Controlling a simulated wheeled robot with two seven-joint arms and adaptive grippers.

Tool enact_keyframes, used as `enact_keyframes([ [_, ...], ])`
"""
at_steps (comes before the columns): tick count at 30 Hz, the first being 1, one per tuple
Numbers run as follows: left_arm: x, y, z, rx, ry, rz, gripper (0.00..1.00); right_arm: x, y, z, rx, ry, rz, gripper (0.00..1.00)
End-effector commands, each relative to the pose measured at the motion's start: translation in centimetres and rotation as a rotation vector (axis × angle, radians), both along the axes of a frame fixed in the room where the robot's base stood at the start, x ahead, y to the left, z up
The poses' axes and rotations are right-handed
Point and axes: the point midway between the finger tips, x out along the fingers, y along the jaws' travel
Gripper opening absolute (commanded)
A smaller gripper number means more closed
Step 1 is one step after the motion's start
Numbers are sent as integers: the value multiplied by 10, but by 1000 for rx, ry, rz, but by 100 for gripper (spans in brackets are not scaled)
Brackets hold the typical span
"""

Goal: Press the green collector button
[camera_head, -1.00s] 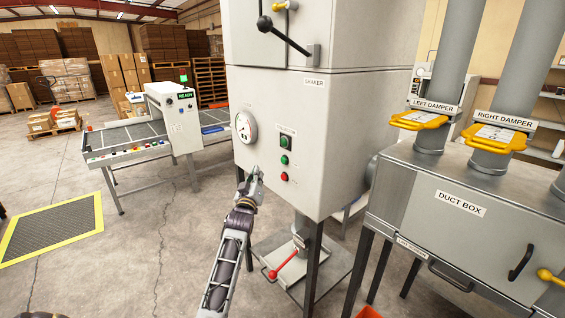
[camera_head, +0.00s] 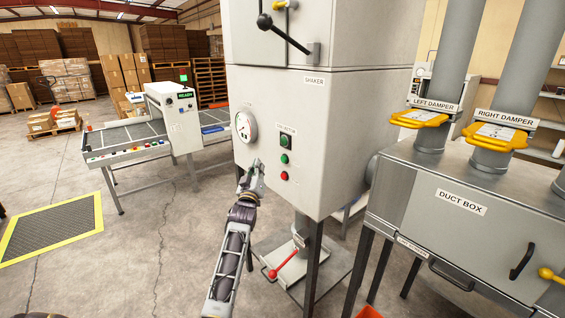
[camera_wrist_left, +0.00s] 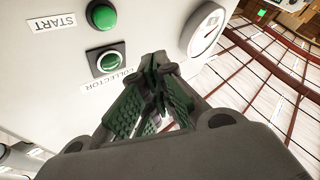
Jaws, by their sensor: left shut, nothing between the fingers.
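The collector button (camera_head: 285,141) is green in a black square frame on the grey shaker cabinet (camera_head: 330,160), just under its label. In the left wrist view the collector button (camera_wrist_left: 108,61) shows beside the COLLECTOR label (camera_wrist_left: 107,82). My left gripper (camera_head: 257,166) is shut and empty, to the left of the buttons and a little lower than the collector button. In the left wrist view its fingertips (camera_wrist_left: 155,70) are to the right of the button, apart from it in the picture. Contact with the panel cannot be told. My right gripper is not in view.
A plain green button (camera_head: 285,159) and a red button (camera_head: 284,176) sit below the collector button. A round gauge (camera_head: 246,127) is at upper left, close to my gripper. The duct box (camera_head: 470,205) stands at right. A red-handled lever (camera_head: 284,264) is below the cabinet.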

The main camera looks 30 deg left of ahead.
Motion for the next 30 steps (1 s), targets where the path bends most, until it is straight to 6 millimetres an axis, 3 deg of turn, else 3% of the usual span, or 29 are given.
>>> enact_keyframes([
  [21, 55, -22, -2, -2, -1, -1, 0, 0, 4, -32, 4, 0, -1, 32],
  [30, 68, -28, -1, 0, 1, 0, 0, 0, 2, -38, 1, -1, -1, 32],
])
